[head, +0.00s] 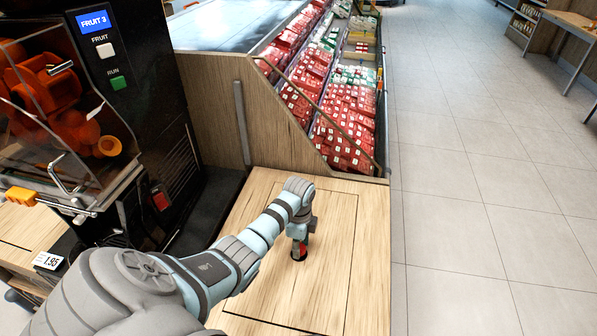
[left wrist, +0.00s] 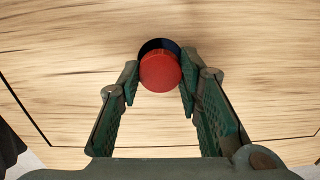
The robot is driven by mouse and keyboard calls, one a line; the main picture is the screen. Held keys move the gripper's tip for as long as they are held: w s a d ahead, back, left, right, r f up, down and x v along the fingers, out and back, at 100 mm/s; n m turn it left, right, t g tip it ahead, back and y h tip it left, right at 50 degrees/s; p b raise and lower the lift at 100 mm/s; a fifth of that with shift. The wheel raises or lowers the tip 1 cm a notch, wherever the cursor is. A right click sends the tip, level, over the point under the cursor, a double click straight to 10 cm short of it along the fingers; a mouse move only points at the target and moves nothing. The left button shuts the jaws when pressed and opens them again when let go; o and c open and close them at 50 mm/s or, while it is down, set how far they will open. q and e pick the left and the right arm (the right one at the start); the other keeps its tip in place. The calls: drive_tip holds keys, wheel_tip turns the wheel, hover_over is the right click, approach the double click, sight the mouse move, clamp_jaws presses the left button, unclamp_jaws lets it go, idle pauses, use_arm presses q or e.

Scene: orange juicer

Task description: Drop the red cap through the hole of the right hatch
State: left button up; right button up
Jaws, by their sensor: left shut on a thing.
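The red cap (left wrist: 160,73) is held between the fingertips of my left gripper (left wrist: 159,82), which is shut on it. In the left wrist view the cap overlaps the dark round hole (left wrist: 158,43), covering most of it. In the head view my left gripper (head: 300,238) points down over the right hatch (head: 325,215), a wooden panel with a thin dark outline. The red cap (head: 298,248) shows there just above the dark hole (head: 299,258). I cannot tell whether the cap's lower edge is inside the hole. My right gripper is not in view.
The juicer (head: 130,110) with oranges stands at the left, with a price tag (head: 47,261) and an orange-handled tap (head: 20,196) near it. A shelf of red packages (head: 345,110) lies behind the counter. The hatch around the hole is clear.

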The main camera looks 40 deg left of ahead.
use_arm(q)
drive_tip(key=shift+f, duration=0.2)
drive_tip(key=shift+r+p, duration=0.1)
drive_tip(key=shift+p, duration=0.2)
idle(0.4)
drive_tip(key=o, duration=1.1)
wheel_tip(320, 180, up, 7)
drive_tip(key=p, duration=0.8)
drive_tip(key=shift+r, duration=0.1)
